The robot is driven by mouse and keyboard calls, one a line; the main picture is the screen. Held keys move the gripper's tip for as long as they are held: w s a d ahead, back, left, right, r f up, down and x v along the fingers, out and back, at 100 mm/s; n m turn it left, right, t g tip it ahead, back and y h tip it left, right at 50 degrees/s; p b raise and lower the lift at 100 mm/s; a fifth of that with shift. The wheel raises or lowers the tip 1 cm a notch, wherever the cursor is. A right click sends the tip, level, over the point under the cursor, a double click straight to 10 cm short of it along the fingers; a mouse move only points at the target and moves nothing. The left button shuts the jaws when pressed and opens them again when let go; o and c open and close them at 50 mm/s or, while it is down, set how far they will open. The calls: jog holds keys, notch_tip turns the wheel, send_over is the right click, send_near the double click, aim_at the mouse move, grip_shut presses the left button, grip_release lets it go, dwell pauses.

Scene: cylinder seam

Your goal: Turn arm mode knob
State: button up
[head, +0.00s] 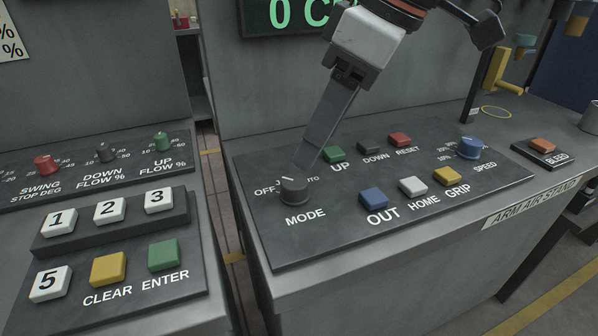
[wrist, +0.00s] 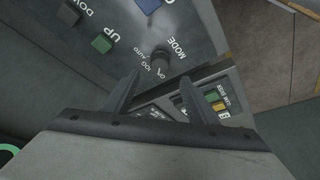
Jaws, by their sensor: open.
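The grey arm mode knob (head: 293,191) sits at the left end of the dark control panel, above the printed word MODE. Labels OFF and AUTO show around it; a middle label is partly hidden in the head view. A pale pointer mark shows on its top, but its exact setting is hard to tell. My gripper (head: 309,160) reaches down from above, its fingers just behind the knob. In the wrist view my gripper (wrist: 160,76) is open, with the knob (wrist: 160,58) just beyond and between the fingertips. I cannot tell whether they touch it.
Near the knob are a green UP button (head: 334,154) and a blue OUT button (head: 373,197). A blue SPEED knob (head: 470,148) is at the panel's right. A separate keypad panel (head: 190,300) stands at left across a gap.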

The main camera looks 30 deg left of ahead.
aim_at(295, 182)
jog(key=x, duration=0.8)
jog(key=shift+a+f, duration=0.1)
jog(key=shift+f, duration=0.1)
jog(key=c, duration=1)
